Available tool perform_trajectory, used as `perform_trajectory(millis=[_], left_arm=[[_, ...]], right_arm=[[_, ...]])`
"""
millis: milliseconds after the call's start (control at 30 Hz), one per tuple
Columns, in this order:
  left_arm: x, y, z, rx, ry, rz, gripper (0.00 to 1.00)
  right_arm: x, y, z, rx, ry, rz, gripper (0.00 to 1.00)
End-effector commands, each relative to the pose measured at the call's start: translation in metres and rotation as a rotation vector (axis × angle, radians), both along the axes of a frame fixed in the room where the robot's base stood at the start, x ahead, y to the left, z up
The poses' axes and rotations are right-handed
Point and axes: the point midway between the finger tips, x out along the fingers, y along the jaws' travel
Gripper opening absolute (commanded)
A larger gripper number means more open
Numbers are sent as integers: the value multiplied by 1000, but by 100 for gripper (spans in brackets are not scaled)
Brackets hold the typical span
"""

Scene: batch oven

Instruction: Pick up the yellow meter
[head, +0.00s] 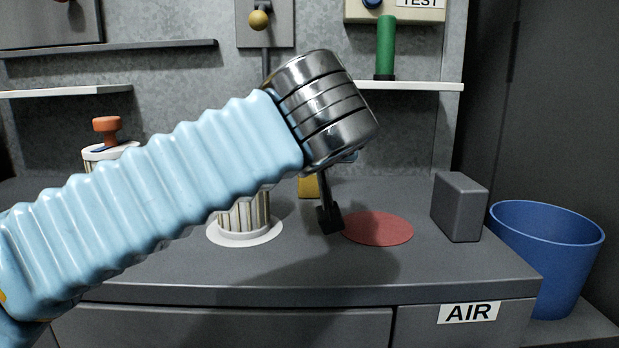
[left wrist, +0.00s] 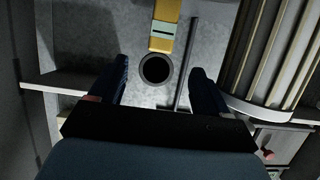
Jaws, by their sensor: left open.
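The yellow meter (left wrist: 165,28) shows in the left wrist view at the top middle, with a pale display and a dark round ring (left wrist: 156,68) at its lower end. In the head view only a small yellow patch of it (head: 308,187) shows, and my left arm hides the rest. My left gripper (head: 330,217) points down near the meter in the head view. In the left wrist view its two fingers (left wrist: 163,85) are apart, with the ring in the gap between them as seen from there. I see no contact with the meter. My right gripper is not in view.
A ribbed cylinder (head: 245,213) stands on a white disc left of my gripper, close to the right finger in the wrist view. A red disc (head: 378,229) lies on the grey counter (head: 400,275). A grey block (head: 460,207) and blue bin (head: 548,250) are at right.

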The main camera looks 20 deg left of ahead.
Motion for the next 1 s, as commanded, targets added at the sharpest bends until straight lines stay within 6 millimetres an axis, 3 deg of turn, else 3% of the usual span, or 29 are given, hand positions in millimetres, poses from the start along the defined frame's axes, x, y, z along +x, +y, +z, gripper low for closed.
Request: perform_trajectory(millis=[100,433,1000], left_arm=[[5,2,-12,0,1,2,77],[62,18,-31,2,2,2,77],[123,38,-55,1,1,1,77]], right_arm=[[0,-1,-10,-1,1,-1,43],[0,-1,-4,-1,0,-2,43],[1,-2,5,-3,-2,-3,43]])
